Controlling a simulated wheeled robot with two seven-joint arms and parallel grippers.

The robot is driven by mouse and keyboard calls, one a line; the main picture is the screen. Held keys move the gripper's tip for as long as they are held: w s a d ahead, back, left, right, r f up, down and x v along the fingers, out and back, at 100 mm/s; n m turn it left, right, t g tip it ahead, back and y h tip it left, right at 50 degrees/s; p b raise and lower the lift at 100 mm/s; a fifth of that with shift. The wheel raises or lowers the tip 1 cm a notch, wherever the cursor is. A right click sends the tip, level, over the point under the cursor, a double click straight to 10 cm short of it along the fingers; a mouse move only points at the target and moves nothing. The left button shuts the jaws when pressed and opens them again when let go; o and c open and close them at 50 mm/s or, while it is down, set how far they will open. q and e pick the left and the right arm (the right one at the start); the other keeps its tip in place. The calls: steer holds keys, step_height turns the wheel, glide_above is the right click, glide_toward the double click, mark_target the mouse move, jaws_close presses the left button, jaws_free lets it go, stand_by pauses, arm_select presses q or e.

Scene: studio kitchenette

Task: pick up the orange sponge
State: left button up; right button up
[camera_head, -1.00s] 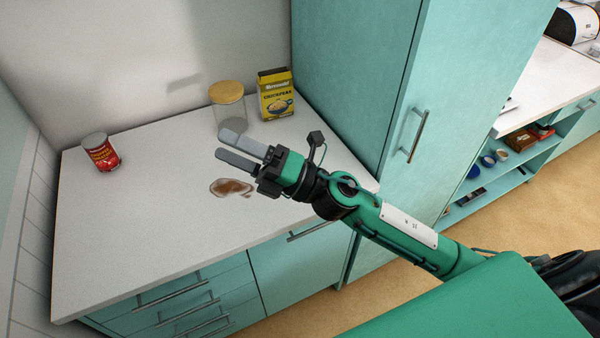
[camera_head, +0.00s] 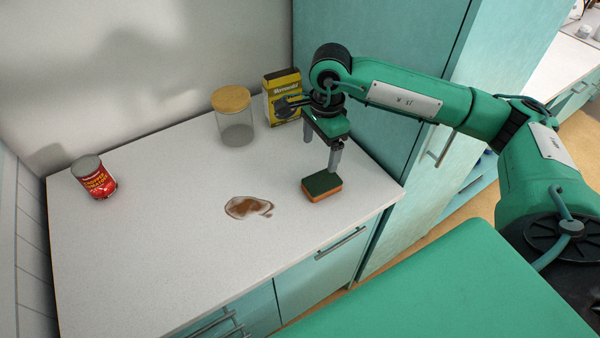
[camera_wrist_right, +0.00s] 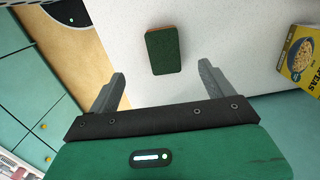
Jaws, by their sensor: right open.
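The orange sponge (camera_head: 322,187) lies flat on the white counter near its front right edge, with a dark green scouring side on top and orange below. In the right wrist view the sponge (camera_wrist_right: 163,51) shows its green face, beyond the fingertips and roughly between their lines. My right gripper (camera_head: 321,152) points down above the counter, just behind the sponge. Its two grey fingers are apart with nothing between them; it also shows in the right wrist view (camera_wrist_right: 161,82). My left gripper is out of view.
A brown spill (camera_head: 248,207) lies left of the sponge. A glass jar with a wooden lid (camera_head: 234,120) and a yellow chickpeas box (camera_head: 283,92) stand behind, the box close to my right arm. A red can (camera_head: 94,178) stands far left. A tall teal cabinet (camera_head: 375,60) borders the counter's right.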

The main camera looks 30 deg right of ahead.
steer(key=d, duration=0.1)
steer(key=b, duration=0.3)
glide_above(322, 181)
steer(key=shift+h, duration=0.3)
steer(key=f, duration=0.5)
steer(key=shift+s+f, duration=0.2)
steer(key=shift+f, duration=0.2)
step_height(322, 181, down, 3)
steer(key=shift+w+b, duration=0.1)
steer(key=shift+b, duration=0.45)
step_height(322, 181, down, 4)
steer(key=shift+w+d+r+b, duration=0.1)
steer(key=shift+w+b, duration=0.05)
steer(key=shift+b, duration=0.5)
steer(key=shift+f, duration=0.3)
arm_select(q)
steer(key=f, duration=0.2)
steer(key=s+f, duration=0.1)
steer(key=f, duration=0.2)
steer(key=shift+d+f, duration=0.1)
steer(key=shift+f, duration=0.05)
arm_select(e)
steer(key=c, duration=1.1)
